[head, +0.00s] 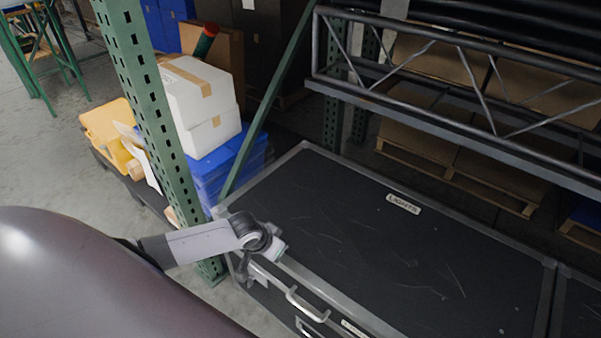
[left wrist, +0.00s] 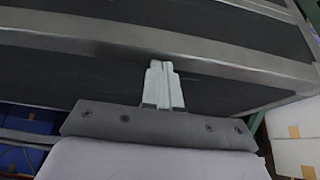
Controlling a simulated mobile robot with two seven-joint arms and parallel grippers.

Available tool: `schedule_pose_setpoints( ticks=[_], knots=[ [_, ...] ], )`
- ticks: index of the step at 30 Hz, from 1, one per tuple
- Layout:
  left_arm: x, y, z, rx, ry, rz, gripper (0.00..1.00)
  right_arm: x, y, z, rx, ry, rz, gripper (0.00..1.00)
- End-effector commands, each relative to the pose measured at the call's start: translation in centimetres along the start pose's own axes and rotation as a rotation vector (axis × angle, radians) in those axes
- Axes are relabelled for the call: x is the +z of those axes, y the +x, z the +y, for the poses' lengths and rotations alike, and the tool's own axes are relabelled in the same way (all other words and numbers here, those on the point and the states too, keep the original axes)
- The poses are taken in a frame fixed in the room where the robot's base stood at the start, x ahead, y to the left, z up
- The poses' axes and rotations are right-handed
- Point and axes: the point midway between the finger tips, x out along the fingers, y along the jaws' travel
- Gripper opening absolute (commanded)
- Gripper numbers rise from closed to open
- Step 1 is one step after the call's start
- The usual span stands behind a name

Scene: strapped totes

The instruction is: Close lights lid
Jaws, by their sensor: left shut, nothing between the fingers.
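The lights lid (head: 400,250) is a black panel with a grey metal rim and a "LIGHTS" label, on a large black case. It looks flat over the case in the head view; I cannot tell whether a small gap stays under its rim. My left gripper (head: 277,252) is at the lid's near-left edge. In the left wrist view, my left gripper (left wrist: 162,68) has its pale fingers together and empty, pointing at the grey metal rim (left wrist: 220,65). I cannot tell whether the fingertips touch it. My right gripper is out of view.
A green rack post (head: 150,110) stands left of the case. Behind it are white boxes (head: 205,100), a blue tote (head: 215,170) and a yellow case (head: 105,130). A metal truss (head: 440,110) runs above the far side. A handle (head: 305,305) sticks out of the case's front.

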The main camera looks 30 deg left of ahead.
Motion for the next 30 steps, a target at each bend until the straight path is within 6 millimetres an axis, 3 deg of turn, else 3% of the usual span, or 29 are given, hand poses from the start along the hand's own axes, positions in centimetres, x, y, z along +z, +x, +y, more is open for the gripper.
schedule_pose_setpoints(
  ticks=[1, 2, 17, 30],
  knots=[
    [1.7, 0.6, 0.3, 0.002, 0.001, -0.036, 0.00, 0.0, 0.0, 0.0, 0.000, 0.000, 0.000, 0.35],
    [1.6, 0.5, 0.3, 0.002, 0.000, -0.036, 0.00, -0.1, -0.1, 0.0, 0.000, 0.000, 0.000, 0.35],
    [-1.9, -4.5, -0.3, -0.003, 0.002, -0.002, 0.00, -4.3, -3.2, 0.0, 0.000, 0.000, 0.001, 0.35],
    [-1.6, -11.2, -0.4, -0.003, 0.003, 0.004, 0.00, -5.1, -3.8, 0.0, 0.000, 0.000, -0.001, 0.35]
  ],
)
